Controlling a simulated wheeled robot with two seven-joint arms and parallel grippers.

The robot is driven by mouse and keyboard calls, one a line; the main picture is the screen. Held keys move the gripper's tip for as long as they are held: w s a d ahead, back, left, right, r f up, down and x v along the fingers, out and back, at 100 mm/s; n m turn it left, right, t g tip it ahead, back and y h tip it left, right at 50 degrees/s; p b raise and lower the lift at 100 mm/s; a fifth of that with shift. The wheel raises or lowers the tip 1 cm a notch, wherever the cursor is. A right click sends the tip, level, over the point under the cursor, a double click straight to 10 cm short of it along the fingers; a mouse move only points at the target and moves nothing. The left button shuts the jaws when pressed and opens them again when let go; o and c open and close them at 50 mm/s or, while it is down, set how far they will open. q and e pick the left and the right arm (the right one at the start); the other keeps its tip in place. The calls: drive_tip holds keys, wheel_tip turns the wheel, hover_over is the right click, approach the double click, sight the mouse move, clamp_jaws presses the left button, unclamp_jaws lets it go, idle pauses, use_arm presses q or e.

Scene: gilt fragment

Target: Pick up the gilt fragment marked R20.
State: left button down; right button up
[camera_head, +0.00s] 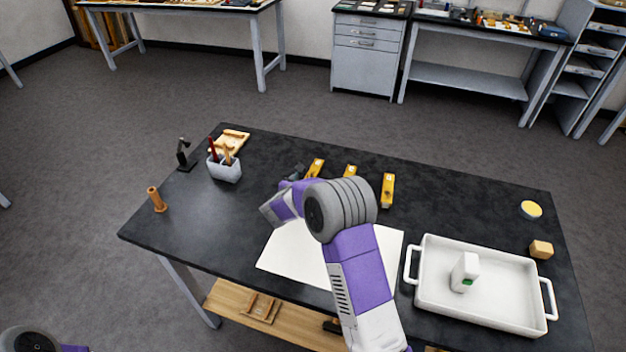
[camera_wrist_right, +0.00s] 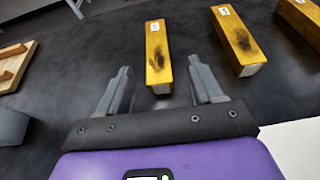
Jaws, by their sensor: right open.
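Three gilt fragments lie on the black table: yellow-gold bars with dark patches and small white tags. In the head view they are the left one (camera_head: 317,167), the middle one (camera_head: 350,170) and the right one (camera_head: 387,190). In the right wrist view they are the left one (camera_wrist_right: 156,50), the middle one (camera_wrist_right: 237,40) and the right one (camera_wrist_right: 302,18). The tag marks are too small to read, so I cannot tell which is R20. My right gripper (camera_wrist_right: 159,72) is open and empty; the left fragment's near end appears between its fingers. My left gripper is out of view.
A white tray (camera_head: 427,277) holding a white block (camera_head: 464,271) stands at the right. A white sheet (camera_head: 290,250) lies under my right arm. A pen cup (camera_head: 225,170), a small dark stand (camera_head: 184,155) and a wooden peg (camera_head: 156,199) stand at the left.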

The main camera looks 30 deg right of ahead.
sight(313, 172)
drive_tip(key=x, duration=0.7)
drive_tip(key=shift+w+r, duration=0.25)
drive_tip(key=c, duration=1.1)
